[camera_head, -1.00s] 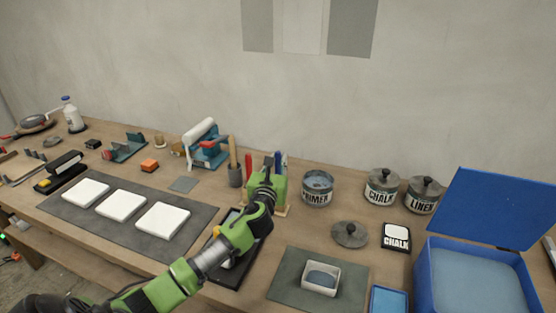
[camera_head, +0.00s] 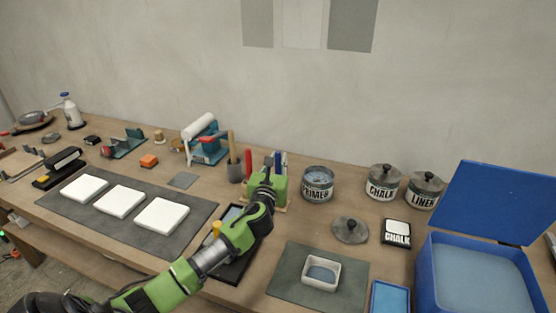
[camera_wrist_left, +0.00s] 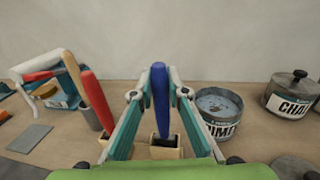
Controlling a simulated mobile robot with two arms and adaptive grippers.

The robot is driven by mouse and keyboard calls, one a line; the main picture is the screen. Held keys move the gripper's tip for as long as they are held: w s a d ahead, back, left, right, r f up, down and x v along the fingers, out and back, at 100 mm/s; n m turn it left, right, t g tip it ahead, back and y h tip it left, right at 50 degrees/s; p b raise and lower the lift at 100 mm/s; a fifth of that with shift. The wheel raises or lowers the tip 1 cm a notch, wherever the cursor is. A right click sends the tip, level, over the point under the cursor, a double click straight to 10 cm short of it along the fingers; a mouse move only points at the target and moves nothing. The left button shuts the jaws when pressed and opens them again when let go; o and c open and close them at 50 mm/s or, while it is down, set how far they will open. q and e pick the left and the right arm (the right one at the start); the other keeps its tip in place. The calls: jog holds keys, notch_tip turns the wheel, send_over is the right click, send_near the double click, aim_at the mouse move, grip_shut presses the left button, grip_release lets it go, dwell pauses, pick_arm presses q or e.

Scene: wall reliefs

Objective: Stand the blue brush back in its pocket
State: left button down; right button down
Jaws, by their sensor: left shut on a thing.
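The blue brush (camera_wrist_left: 160,98) stands upright between the fingers of my left gripper (camera_wrist_left: 160,93), which is shut on it. Its handle points up. Its lower end is at a square pocket of the wooden brush holder (camera_wrist_left: 165,152); I cannot tell how deep it sits. In the head view my left gripper (camera_head: 272,168) is at the holder and covers much of it. The blue brush (camera_head: 284,158) shows just behind the gripper. A red brush (camera_wrist_left: 97,101) leans in the pocket to the left. My right gripper is not in view.
A primer can (camera_head: 317,186) stands close to the right of the holder. A grey cup (camera_head: 235,173) with a wooden-handled tool stands to its left. A dark tray (camera_head: 236,270) lies under my left arm.

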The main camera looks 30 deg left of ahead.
pick_arm(q)
jog(key=shift+f+b, duration=0.3)
jog(key=shift+f, duration=0.2)
jog(key=c, duration=1.9)
grip_release()
jog(key=shift+o, duration=0.4)
jog(key=o, duration=0.4)
jog(key=shift+r+p, duration=4.05)
jog(key=shift+p, duration=0.25)
